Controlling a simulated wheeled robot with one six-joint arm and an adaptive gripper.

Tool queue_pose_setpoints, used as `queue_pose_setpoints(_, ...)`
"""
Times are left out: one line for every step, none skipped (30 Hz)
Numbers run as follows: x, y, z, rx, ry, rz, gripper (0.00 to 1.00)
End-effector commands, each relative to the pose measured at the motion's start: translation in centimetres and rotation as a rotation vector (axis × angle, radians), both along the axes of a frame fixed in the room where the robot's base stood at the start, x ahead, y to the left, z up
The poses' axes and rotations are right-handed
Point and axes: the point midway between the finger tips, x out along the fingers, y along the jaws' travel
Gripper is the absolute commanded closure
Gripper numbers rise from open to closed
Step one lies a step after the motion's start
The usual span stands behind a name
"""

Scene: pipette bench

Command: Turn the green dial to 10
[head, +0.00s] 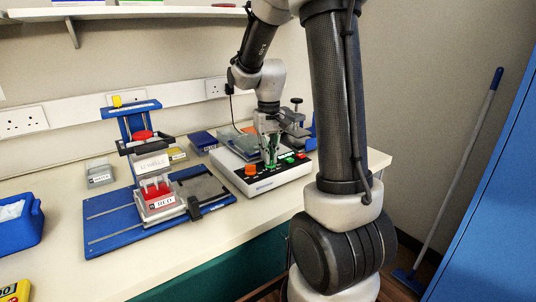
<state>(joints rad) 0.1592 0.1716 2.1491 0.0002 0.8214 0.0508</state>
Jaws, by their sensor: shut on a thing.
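A white bench device (277,180) with a dark top panel stands on the bench. My gripper (270,160) points down over the panel and is shut on the green dial (271,152), which shows between its fingers. The fingers hide much of the dial. The dial's pointer and numbers are too small and covered to read. An orange dial (250,169) sits to the left of my gripper on the same panel. A small red part (301,156) and a lit green part (289,158) are to its right.
A blue stand (110,222) with a red block (158,196) is left of the device. A blue bin (18,226) is at the far left. Small boxes and a clear-lidded container stand behind. The front bench strip (160,262) is clear.

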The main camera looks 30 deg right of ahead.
Motion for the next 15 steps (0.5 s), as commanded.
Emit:
queue_pose_setpoints(0.04, -0.08, 0.08, -0.001, -0.002, -0.029, 1.0)
queue_pose_setpoints(0.04, -0.1, 0.07, -0.001, -0.002, -0.046, 1.0)
queue_pose_setpoints(0.04, -0.12, 0.08, -0.001, -0.002, -0.068, 1.0)
queue_pose_setpoints(0.03, -0.14, 0.08, -0.001, -0.002, -0.084, 1.0)
queue_pose_setpoints(0.03, -0.15, 0.08, -0.001, -0.002, -0.098, 1.0)
queue_pose_setpoints(0.03, -0.17, 0.08, -0.001, -0.002, -0.115, 1.0)
queue_pose_setpoints(0.02, -0.19, 0.08, -0.001, -0.002, -0.127, 1.0)
queue_pose_setpoints(0.02, -0.2, 0.08, -0.001, -0.002, -0.137, 1.0)
queue_pose_setpoints(0.02, -0.21, 0.08, -0.001, -0.002, -0.15, 1.0)
queue_pose_setpoints(0.01, -0.22, 0.08, -0.001, -0.002, -0.158, 1.0)
queue_pose_setpoints(0.0, -0.23, 0.08, -0.001, -0.002, -0.164, 1.0)
queue_pose_setpoints(0.0, -0.23, 0.08, -0.001, -0.002, -0.173, 1.0)
queue_pose_setpoints(0.0, -0.24, 0.08, -0.001, -0.002, -0.178, 1.0)
queue_pose_setpoints(0.0, -0.24, 0.08, -0.001, -0.002, -0.182, 1.0)
queue_pose_setpoints(0.01, -0.25, 0.09, -0.001, -0.003, -0.186, 1.0)
